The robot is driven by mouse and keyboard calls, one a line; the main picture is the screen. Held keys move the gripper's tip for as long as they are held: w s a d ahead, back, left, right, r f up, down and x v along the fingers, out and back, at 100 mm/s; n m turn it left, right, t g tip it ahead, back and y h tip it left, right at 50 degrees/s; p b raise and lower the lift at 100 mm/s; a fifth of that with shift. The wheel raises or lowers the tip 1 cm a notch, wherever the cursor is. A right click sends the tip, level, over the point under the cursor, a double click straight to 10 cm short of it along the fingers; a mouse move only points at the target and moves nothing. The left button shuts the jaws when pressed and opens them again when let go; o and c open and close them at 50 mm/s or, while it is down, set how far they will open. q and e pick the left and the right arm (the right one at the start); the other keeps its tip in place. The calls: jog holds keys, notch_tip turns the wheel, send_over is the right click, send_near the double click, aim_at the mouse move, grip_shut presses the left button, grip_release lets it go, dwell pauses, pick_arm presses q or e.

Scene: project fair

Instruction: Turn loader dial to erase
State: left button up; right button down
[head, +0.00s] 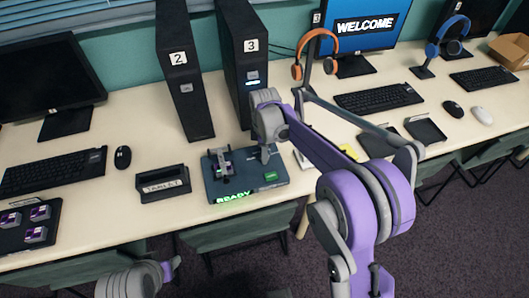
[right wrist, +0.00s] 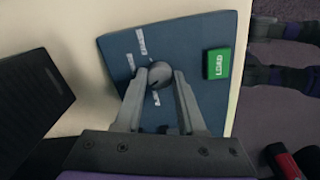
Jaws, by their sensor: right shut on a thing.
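The loader (head: 225,187) is a dark blue panel near the table's front edge, with a glowing green READY display and a green LOAD button (head: 270,176). In the right wrist view, the grey round dial (right wrist: 158,74) stands on the loader panel (right wrist: 205,35), with small white labels around it, too blurred to read surely. My right gripper (right wrist: 157,85) is shut on the dial, one finger on each side. In the head view my right gripper (head: 266,153) comes down over the panel's right half and hides the dial. My left gripper does not show; only part of that arm does.
A black labelled tray (head: 163,185) stands left of the loader. Towers marked 2 (head: 184,85) and 3 (head: 245,65) stand behind it. A stool (head: 230,228) is below the front edge.

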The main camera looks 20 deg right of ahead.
jog(key=m, duration=0.4)
jog(key=shift+m, duration=0.3)
jog(key=m, duration=0.5)
jog(key=shift+m, duration=0.3)
jog(key=m, duration=0.4)
jog(key=shift+m, duration=2.5)
jog(key=c, duration=0.5)
grip_release()
notch_tip(320, 180, up, 11)
jog(key=p, duration=0.1)
